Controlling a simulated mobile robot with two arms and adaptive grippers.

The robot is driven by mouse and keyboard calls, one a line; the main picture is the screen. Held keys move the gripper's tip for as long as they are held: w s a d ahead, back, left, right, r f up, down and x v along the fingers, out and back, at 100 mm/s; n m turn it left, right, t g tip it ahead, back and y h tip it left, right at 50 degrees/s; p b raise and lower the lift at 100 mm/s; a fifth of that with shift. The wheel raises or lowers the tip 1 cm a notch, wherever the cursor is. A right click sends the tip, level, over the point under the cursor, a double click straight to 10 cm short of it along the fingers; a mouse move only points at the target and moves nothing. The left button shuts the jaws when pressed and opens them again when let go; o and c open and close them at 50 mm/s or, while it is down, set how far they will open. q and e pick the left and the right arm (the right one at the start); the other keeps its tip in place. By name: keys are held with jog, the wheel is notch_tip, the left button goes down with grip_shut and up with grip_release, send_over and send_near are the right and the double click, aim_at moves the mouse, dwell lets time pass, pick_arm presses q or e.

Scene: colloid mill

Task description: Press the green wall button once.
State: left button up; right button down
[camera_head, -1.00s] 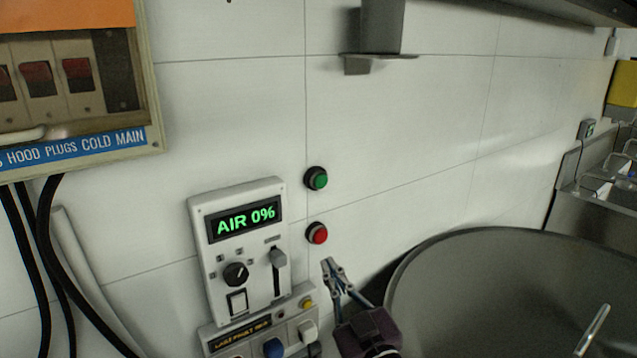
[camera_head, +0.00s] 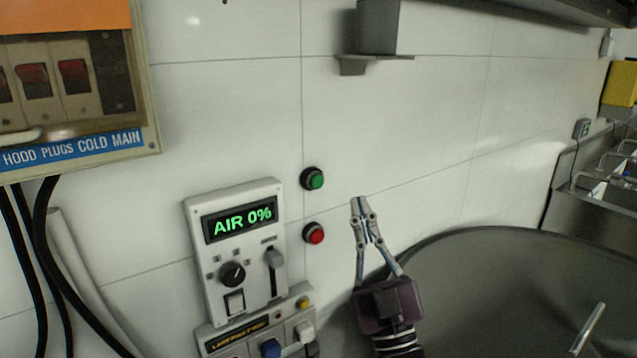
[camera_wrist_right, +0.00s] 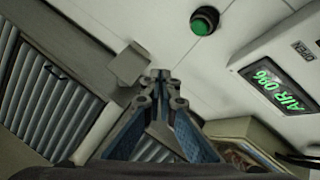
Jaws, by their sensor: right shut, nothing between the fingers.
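The green wall button (camera_head: 312,178) is a round green cap in a dark ring on the white tiled wall, above a red button (camera_head: 314,233). My right gripper (camera_head: 360,203) is shut and empty, its fingers pointing up. In the head view its tips appear to the right of the green button and slightly lower, apart from it. In the right wrist view the green button (camera_wrist_right: 204,21) shows above and to the right of the fingertips (camera_wrist_right: 160,75). My left gripper is not in view.
A control panel reading AIR 0% (camera_head: 238,240) is on the wall left of the buttons. A breaker box (camera_head: 75,80) is at the upper left. A grey bracket (camera_head: 376,30) juts out above. A large round metal vessel (camera_head: 490,290) is at the lower right.

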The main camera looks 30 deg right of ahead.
aim_at(317, 182)
jog(key=w, duration=0.8)
jog(key=shift+w+a, duration=0.25)
jog(key=shift+a, duration=0.1)
jog(key=shift+w, duration=0.2)
dwell(1.0)
jog(key=shift+w, duration=0.25)
jog(key=shift+w, duration=0.4)
dwell(0.7)
jog(key=shift+s, duration=0.85)
